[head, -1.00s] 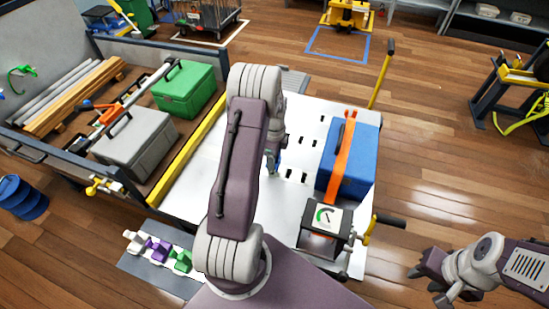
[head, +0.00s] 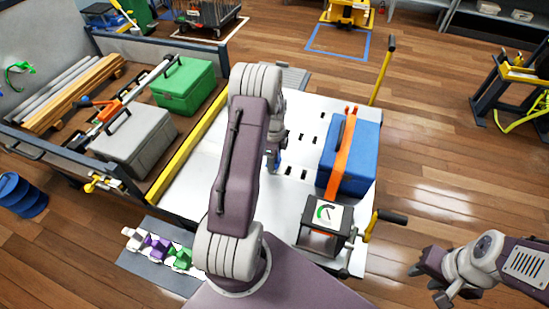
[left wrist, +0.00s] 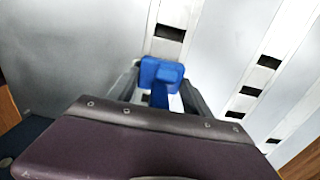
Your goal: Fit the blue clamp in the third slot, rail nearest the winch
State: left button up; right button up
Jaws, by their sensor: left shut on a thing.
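My left gripper (head: 272,154) is shut on the blue clamp (left wrist: 161,73), over the white deck (head: 205,165). In the left wrist view the clamp sits between the fingers, over a pale rail with a dark slot (left wrist: 169,32) just beyond it. I cannot tell whether the clamp touches the rail. Another slotted rail (left wrist: 251,91) runs to the right. In the head view the clamp is mostly hidden by my left arm. The winch (head: 325,222), with a gauge on top, stands at the deck's near right. My right gripper (head: 433,279) is open and empty, off the deck at the right.
A blue box (head: 361,160) under an orange strap (head: 343,150) stands on the deck's right side. White, purple (head: 158,247) and green (head: 181,257) clamps sit on a grey mat at the lower left. A yellow edge (head: 190,150) borders the deck's left.

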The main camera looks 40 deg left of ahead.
pick_arm(q)
jog(key=shift+f, duration=0.35)
jog(key=o, duration=1.3)
jog(key=shift+o, duration=0.2)
jog(key=shift+r, duration=0.1)
notch_tip(320, 180, up, 9)
jog(key=p, duration=0.2)
jog(key=shift+p, duration=0.4)
